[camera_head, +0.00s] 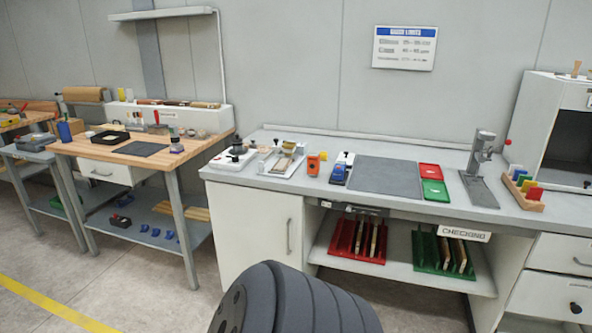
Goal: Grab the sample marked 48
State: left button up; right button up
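I cannot make out any sample marked 48; no number is legible on any panel. Thin wood-coloured panels (373,240) stand upright in a red slotted rack (343,237) on the shelf under the grey counter. More thin panels (459,255) stand in a green slotted rack (425,252) to its right, on the same shelf. Neither of my grippers is in view. A dark ribbed part of my own body fills the bottom middle of the view.
The counter holds a grey mat (375,178), red (429,170) and green (435,190) trays, a grey stand (480,160) and a wooden holder (527,202) with coloured cards. A white cabinet (250,225) flanks the shelf on the left. A wooden workbench (105,148) stands further left.

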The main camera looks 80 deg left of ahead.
aim_at(282, 165)
jog(key=u, duration=2.85)
jog(key=i+j+z, duration=0.5)
jog(key=i+j, duration=0.15)
jog(key=j, duration=0.15)
